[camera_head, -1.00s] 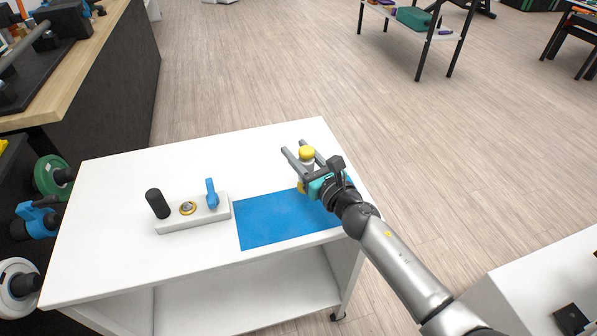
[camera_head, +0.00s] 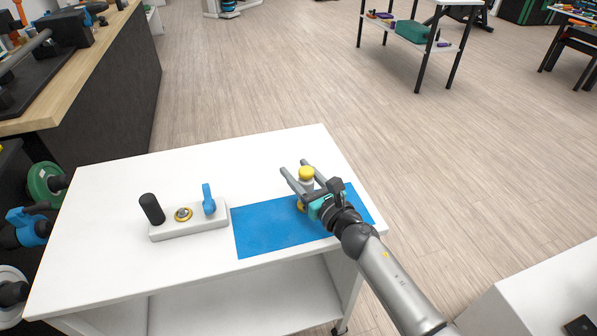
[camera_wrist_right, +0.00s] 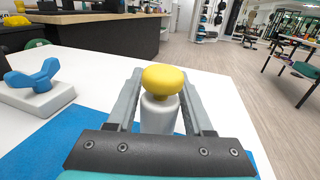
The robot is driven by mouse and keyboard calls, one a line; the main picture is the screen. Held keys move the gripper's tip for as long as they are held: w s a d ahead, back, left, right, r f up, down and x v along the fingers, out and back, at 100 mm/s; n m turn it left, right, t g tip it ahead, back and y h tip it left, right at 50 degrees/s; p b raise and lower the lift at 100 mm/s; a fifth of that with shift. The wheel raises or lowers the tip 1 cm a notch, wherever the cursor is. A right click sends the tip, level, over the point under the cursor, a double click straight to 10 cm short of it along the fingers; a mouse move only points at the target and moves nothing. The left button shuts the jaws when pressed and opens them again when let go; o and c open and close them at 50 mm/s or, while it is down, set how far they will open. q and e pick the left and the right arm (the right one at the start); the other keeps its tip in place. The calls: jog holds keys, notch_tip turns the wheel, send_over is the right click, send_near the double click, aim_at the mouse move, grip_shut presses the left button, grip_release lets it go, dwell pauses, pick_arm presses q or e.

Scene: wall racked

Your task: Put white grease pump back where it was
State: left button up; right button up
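The white grease pump (camera_head: 307,186) is a pale cylinder with a yellow cap, and a bit of yellow shows low beside my gripper. It is upright over the blue mat (camera_head: 270,235); I cannot tell whether it touches the mat. My right gripper (camera_head: 297,167) has its fingers along both sides of the pump and is shut on it. The wrist view shows the pump (camera_wrist_right: 160,112) between the grey fingers. My left gripper is out of view.
The white table (camera_head: 130,195) is clear behind and left of the block. A dark bench with a wooden top (camera_head: 110,40) and a rack with green and blue items (camera_head: 45,185) are at the left. A white surface (camera_head: 550,285) is at the lower right.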

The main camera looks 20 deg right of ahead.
jog(key=shift+o, duration=1.4)
jog(key=shift+r, duration=0.2)
jog(key=shift+v, duration=5.95)
